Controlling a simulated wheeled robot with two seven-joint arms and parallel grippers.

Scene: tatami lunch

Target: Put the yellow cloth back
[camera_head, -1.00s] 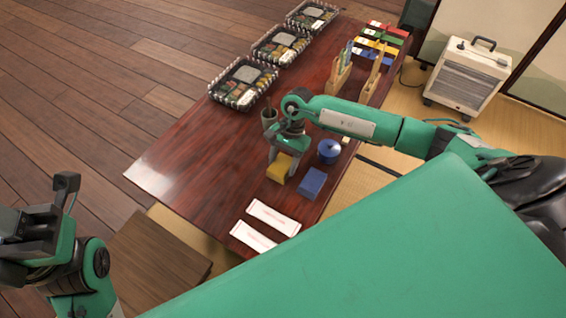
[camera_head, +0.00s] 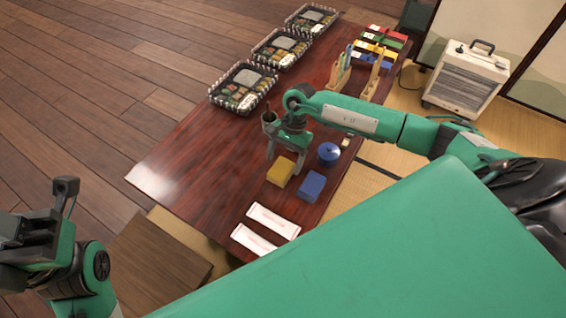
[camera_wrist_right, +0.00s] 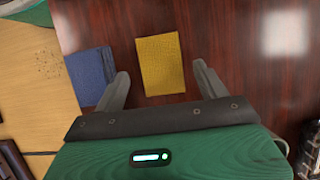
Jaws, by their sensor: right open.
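The yellow cloth (camera_head: 281,171) is a folded block lying on the dark red table beside a blue folded cloth (camera_head: 312,186). In the right wrist view the yellow cloth (camera_wrist_right: 161,64) lies ahead of and between my two spread fingers, with a gap on each side. My right gripper (camera_head: 287,158) is open and empty, just above and behind the yellow cloth in the head view. My left gripper (camera_head: 62,190) is at the lower left, away from the table; its jaw opening is unclear.
Two white packets (camera_head: 273,221) lie at the near end. Lunch trays (camera_head: 243,88), wooden holders (camera_head: 340,70) and coloured boxes (camera_head: 378,50) are farther back. The table's left part is bare.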

